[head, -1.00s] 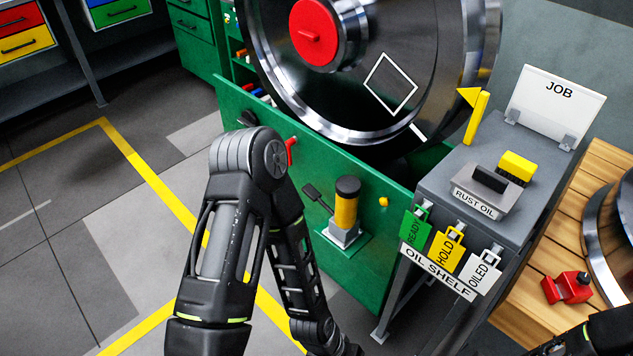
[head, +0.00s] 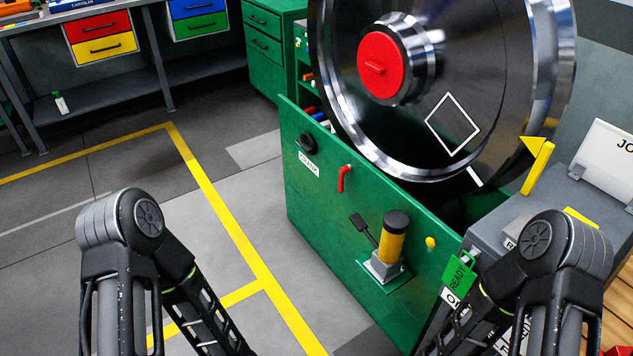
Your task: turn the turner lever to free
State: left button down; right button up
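The green turner housing (head: 330,225) stands under the large steel wheel (head: 470,60). A small red lever (head: 344,178) hangs down on its front panel. To its left is a black knob (head: 313,137) with a small white label (head: 309,164) below that I cannot read surely. I cannot tell from labels which is the turner lever. A yellow pump-like cylinder (head: 394,240) with a black cap and pedal sits on the panel's right part. Both my grippers are outside the picture; only my arms show, the left at lower left, the right at lower right.
Green drawers (head: 275,40) stand behind. The floor left of the housing, with yellow lines (head: 225,225), is clear.

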aim_at(344, 169)
jog(key=i+j+z, duration=0.15)
jog(key=i+j, duration=0.15)
jog(key=i+j+z, duration=0.2)
jog(key=j, duration=0.2)
jog(key=i+j+z, duration=0.15)
jog(key=j, duration=0.25)
jog(key=i, duration=0.1)
